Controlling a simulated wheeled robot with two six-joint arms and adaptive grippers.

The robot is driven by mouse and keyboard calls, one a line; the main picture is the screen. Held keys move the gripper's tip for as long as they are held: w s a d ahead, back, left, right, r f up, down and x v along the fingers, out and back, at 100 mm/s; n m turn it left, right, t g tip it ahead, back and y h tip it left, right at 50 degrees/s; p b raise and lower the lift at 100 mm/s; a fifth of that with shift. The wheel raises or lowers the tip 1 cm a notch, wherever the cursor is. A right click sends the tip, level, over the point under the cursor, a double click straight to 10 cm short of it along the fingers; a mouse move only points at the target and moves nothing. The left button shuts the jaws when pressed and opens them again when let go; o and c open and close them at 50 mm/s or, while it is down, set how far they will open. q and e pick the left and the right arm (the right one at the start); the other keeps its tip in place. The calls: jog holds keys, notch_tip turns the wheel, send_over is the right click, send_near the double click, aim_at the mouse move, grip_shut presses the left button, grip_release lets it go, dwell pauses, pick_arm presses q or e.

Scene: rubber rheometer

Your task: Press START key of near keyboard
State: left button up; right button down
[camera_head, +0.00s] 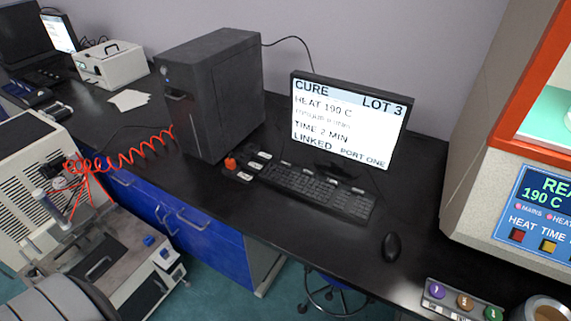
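A black keyboard (318,192) lies on the dark bench in front of a monitor (350,120). Several pale labels stand along its back edge, too small to read, so I cannot tell which key is START. Just left of it is a small group of white labelled keys (254,167) with a red-orange knob (231,163). The monitor reads CURE, LOT 3, HEAT 190 C, TIME 2 MIN, LINKED PORT ONE. Neither of my grippers is in view.
A black computer tower (212,95) stands left of the monitor. A mouse (391,247) lies right of the keyboard. A button box (465,302) and a large cream and orange machine (500,190) are at the right. A red coiled hose (125,158) hangs at the left.

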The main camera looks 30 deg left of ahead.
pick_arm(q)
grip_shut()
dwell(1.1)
